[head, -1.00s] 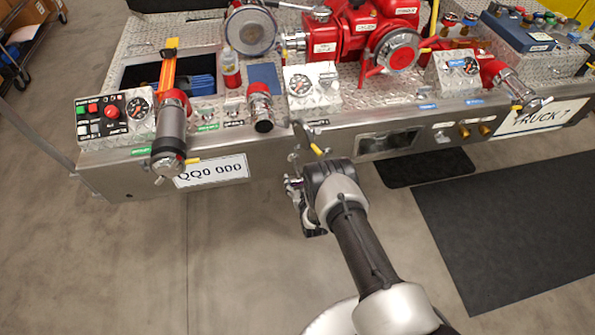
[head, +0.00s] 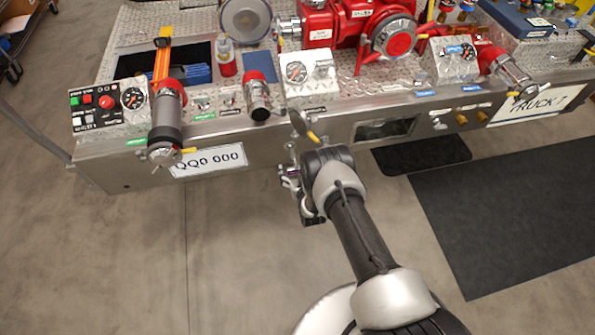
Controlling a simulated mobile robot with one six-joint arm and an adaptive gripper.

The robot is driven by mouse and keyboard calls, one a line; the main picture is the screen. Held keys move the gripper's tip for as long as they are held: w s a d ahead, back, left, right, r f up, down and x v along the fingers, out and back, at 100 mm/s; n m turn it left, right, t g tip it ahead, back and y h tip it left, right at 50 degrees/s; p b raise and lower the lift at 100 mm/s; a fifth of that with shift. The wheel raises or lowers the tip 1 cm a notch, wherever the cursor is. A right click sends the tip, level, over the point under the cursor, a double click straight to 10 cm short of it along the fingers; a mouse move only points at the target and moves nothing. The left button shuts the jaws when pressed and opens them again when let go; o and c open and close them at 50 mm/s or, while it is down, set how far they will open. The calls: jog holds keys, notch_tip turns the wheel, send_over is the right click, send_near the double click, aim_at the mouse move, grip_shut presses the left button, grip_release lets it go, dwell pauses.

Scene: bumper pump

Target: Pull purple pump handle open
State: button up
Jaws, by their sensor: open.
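My gripper (head: 287,177) is open, low in front of the bumper's front face, left of my dark wrist. A small purplish patch (head: 293,173) shows at the fingers; it may be the purple pump handle, but it is too small and too covered to be sure. I cannot tell whether the fingers touch it. Just above my wrist, a grey round cap (head: 298,123) with a yellow lever (head: 312,136) sits at the bumper's front edge.
The metal bumper (head: 240,142) spans the view, with a licence plate (head: 208,160) on its front. A capped pipe (head: 165,130) sticks out at left. A gauge panel (head: 310,75) and red pump (head: 345,25) stand above. Dark mats (head: 510,225) lie at right; the floor in front is clear.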

jog(key=v, duration=1.2)
jog(key=w+d+r+g+h, duration=0.1)
jog(key=w+r, duration=0.3)
jog(key=r, duration=0.3)
jog(key=w+r+g, duration=0.1)
jog(key=w+r, duration=0.4)
jog(key=r, duration=0.2)
jog(key=s+d+r+m+g+h, duration=0.1)
jog(key=s+d+r, duration=0.2)
jog(key=r, duration=0.5)
jog(key=s+d+r+g, duration=0.1)
jog(key=s+d+r, duration=0.1)
jog(key=r, duration=0.7)
jog(key=s+d+r+m+g+h, duration=0.1)
jog(key=s+d+r, duration=0.2)
jog(key=r, duration=0.5)
jog(key=s+d+r+g, duration=0.1)
jog(key=s+d+r, duration=0.2)
jog(key=s, duration=1.1)
jog(key=s+d+r+m+g, duration=0.1)
jog(key=s+r, duration=0.5)
jog(key=s, duration=0.9)
jog(key=shift+s+d+g+h, duration=0.15)
jog(key=shift+d+g+h, duration=0.25)
jog(key=shift+d+g, duration=0.55)
